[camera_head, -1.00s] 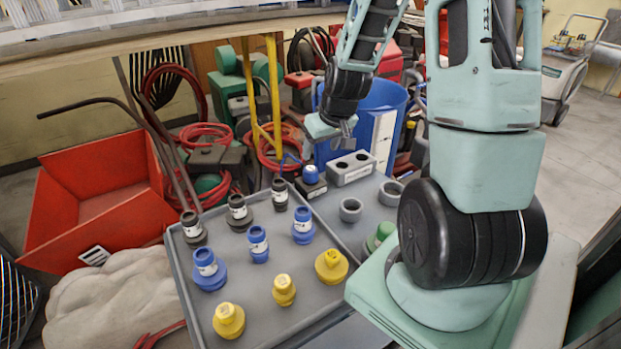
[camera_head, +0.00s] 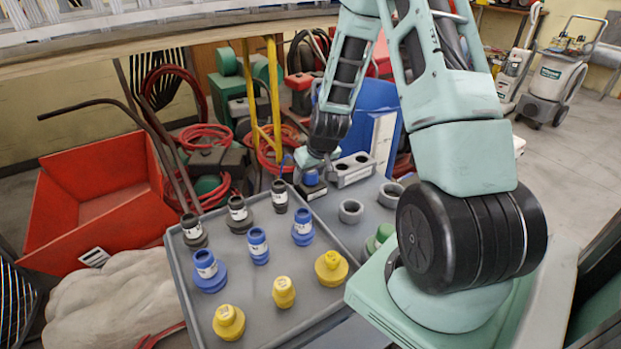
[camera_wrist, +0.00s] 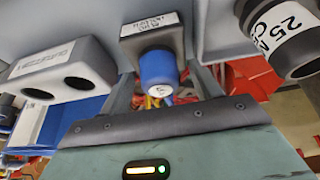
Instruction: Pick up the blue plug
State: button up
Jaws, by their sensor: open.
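A blue plug (camera_head: 311,177) stands upright in a dark block (camera_head: 311,191) on the grey surface behind the tray. In the wrist view the blue plug (camera_wrist: 157,72) shows a round end with small print, with the labelled dark block (camera_wrist: 152,42) around its base. My gripper (camera_head: 309,163) is right above the plug in the head view and partly covers it. In the wrist view the fingers of my gripper (camera_wrist: 165,88) are spread, one on each side of the plug, with gaps visible. Whether the tips reach down beside the plug is hard to tell.
A grey two-hole block (camera_head: 353,170) stands just right of the plug. A grey tray (camera_head: 262,298) in front holds several black, blue and yellow fittings. A grey ring (camera_head: 351,211) and green fittings are at right. A dark labelled fitting (camera_wrist: 283,35) is close in the wrist view.

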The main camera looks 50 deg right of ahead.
jog(key=c, duration=1.1)
